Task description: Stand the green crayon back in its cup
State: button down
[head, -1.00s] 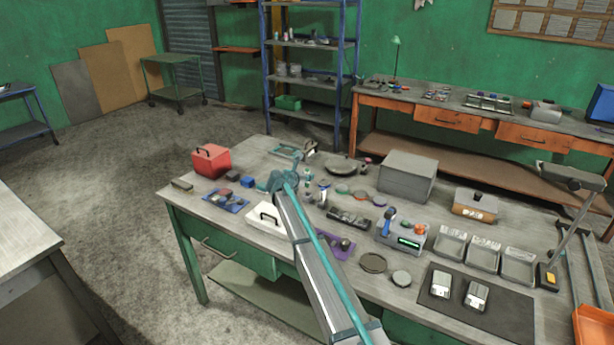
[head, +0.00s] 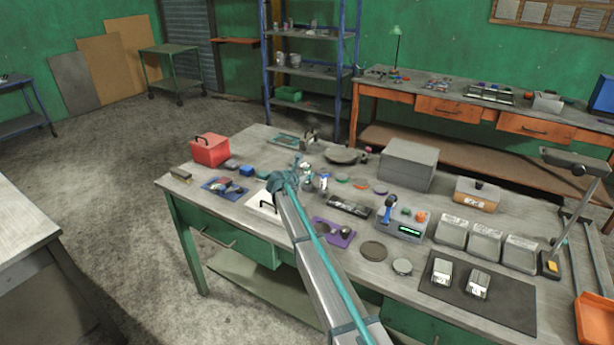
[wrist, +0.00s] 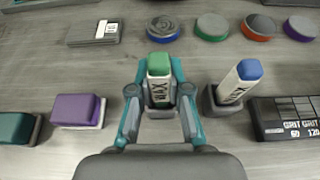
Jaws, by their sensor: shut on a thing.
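The green crayon (wrist: 158,65) has a green end and a pale body with dark lettering. It is upright in the wrist view, between the two teal fingers of my gripper (wrist: 160,88), which is shut on it. A dark grey part (wrist: 160,134) shows low between the fingers, behind the crayon. It may be the crayon's cup, but I cannot tell whether the crayon is inside it. In the head view my gripper (head: 291,178) is over the bench, and my arm hides much of the crayon.
Right of my gripper, a blue crayon (wrist: 248,72) leans in a dark cup (wrist: 213,101). A sandpaper box (wrist: 290,118) is further right. A purple block (wrist: 78,109) is at left. Several coloured discs (wrist: 212,27) lie beyond. A red box (head: 210,150) stands at the bench's left.

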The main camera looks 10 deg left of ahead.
jog(key=c, duration=1)
grip_release()
jog(key=shift+c, duration=0.2)
jog(key=v, duration=1.2)
jog(key=shift+a, duration=0.1)
